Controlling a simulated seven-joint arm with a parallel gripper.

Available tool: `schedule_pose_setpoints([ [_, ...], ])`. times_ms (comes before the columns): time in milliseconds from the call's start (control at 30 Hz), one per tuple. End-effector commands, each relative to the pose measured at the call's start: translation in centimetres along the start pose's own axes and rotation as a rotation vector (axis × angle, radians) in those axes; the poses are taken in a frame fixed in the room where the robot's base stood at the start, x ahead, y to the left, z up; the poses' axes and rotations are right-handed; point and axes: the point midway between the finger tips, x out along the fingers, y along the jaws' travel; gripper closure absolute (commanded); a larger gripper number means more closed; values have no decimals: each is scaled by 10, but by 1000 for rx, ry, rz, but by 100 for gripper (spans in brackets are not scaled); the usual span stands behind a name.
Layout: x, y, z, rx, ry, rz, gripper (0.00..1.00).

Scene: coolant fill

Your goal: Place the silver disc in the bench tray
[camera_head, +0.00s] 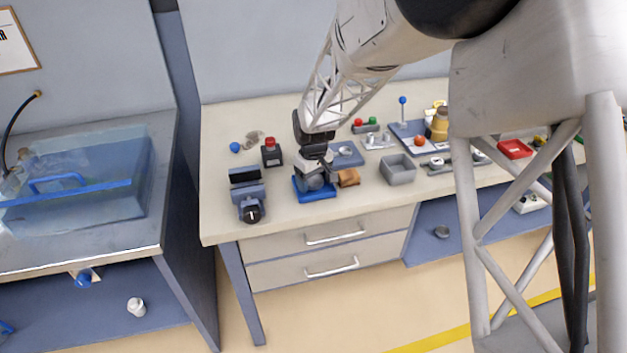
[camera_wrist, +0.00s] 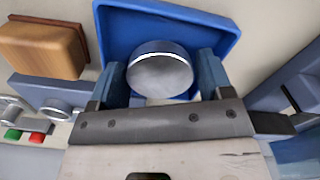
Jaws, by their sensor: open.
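The silver disc (camera_wrist: 160,72) is round with a bright rim and sits over the blue tray (camera_wrist: 222,45), between my fingers. In the head view the disc (camera_head: 315,182) shows in the blue tray (camera_head: 318,196), partly covered by my gripper (camera_head: 315,172). In the wrist view my gripper (camera_wrist: 160,88) is open, with one blue-grey finger on each side of the disc. Whether the fingers touch the disc is not clear. A grey open tray (camera_head: 398,176) stands to the right on the bench and looks empty.
A brown wooden block (camera_head: 348,177) stands close right of the blue tray. A blue-grey vise-like device (camera_head: 248,196) is to the left, and a red-button box (camera_head: 271,153) behind. A blue-grey plate (camera_head: 346,155) lies behind. The bench front (camera_head: 300,222) is clear.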

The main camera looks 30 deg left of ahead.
Motion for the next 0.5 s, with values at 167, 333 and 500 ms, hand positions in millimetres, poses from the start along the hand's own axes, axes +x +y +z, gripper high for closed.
schedule_pose_setpoints([
  [167,-14,0,0,0,2,1,27],
  [333,-38,0,0,0,3,1,27],
  [500,-66,0,0,0,3,1,27],
])
